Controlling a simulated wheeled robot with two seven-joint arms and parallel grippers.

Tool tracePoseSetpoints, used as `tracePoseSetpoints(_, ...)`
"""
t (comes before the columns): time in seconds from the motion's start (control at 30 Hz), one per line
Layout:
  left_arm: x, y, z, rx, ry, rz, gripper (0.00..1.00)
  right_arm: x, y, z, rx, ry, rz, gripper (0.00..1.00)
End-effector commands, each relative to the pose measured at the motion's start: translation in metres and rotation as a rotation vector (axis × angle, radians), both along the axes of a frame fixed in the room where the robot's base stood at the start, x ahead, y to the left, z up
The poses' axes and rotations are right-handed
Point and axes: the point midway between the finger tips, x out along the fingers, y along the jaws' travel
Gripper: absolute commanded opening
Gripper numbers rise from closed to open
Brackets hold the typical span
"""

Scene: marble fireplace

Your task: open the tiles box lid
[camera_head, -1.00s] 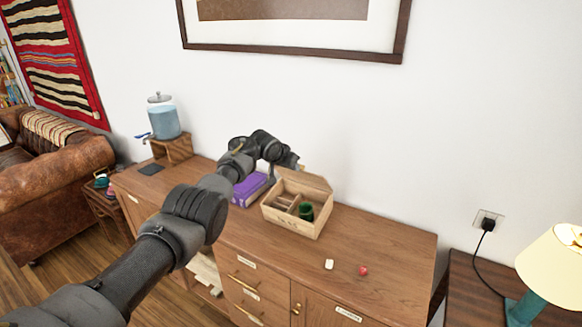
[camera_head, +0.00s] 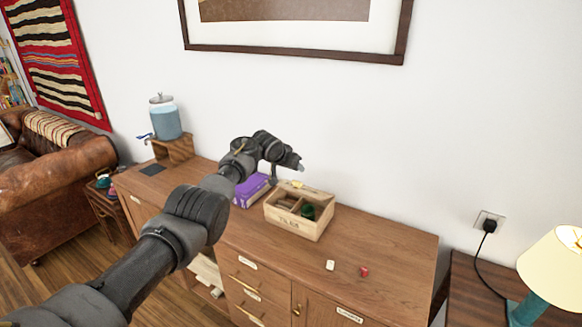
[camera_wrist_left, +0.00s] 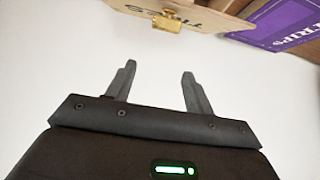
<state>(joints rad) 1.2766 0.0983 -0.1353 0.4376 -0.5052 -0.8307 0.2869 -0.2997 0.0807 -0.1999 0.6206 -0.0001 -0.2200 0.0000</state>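The wooden tiles box (camera_head: 284,221) stands on the cabinet top, with a label on its front. Its lid (camera_head: 316,192) is open, at the back of the box toward the wall. The lid's brass latch (camera_wrist_left: 168,20) and upside-down lettering show at the top of the left wrist view. My left gripper (camera_head: 298,165) is above and behind the box, near the lid. In the left wrist view, its two fingers (camera_wrist_left: 158,82) are apart with nothing between them, and the lid looks clear of them. Inside the box are compartments and a dark green round thing (camera_head: 308,211). My right gripper is not in view.
A purple box or book (camera_head: 250,190) lies left of the tiles box. A white piece (camera_head: 330,265) and a red piece (camera_head: 364,272) lie on the cabinet (camera_head: 385,250) in front and to the right. The wall is close behind. A water dispenser (camera_head: 166,122) stands far left.

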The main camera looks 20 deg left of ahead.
Motion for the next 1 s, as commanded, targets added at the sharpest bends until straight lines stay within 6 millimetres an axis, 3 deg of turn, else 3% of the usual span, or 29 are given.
tracePoseSetpoints(0.57,-0.008,0.002,0.008,-0.005,0.001,-0.002,0.58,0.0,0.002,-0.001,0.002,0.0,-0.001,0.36)
tracePoseSetpoints(1.0,-0.057,0.015,0.055,0.0,-0.002,0.001,0.58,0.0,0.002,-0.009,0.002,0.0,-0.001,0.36)
